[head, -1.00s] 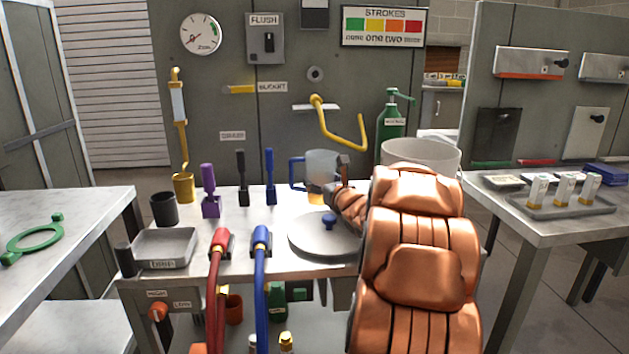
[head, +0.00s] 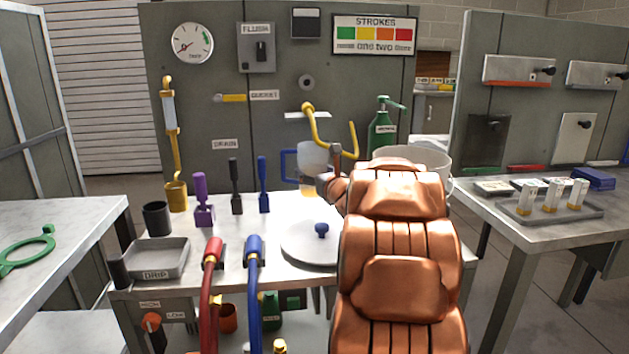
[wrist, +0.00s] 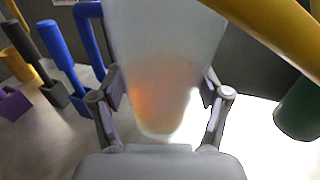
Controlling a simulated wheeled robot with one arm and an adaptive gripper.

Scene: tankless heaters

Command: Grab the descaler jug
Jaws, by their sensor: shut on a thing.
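The descaler jug (head: 313,156) is a translucent vessel with a blue handle on its left side and an orange tint low down. It is in the head view above the back of the bench, in front of the grey panel. In the wrist view the jug (wrist: 165,75) fills the space between the two fingers. My gripper (wrist: 163,110) is shut on its body, one finger on each side, with the blue handle (wrist: 90,38) beyond the left finger. In the head view my copper-coloured arm hides most of my gripper (head: 322,183).
A yellow hooked pipe (head: 330,135) is close behind and above the jug. A green pump bottle (head: 382,134) and a large clear container (head: 415,157) stand to the right. Blue (head: 263,185), black (head: 236,188) and purple (head: 202,200) tools stand left. A round white plate (head: 300,245) lies in front.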

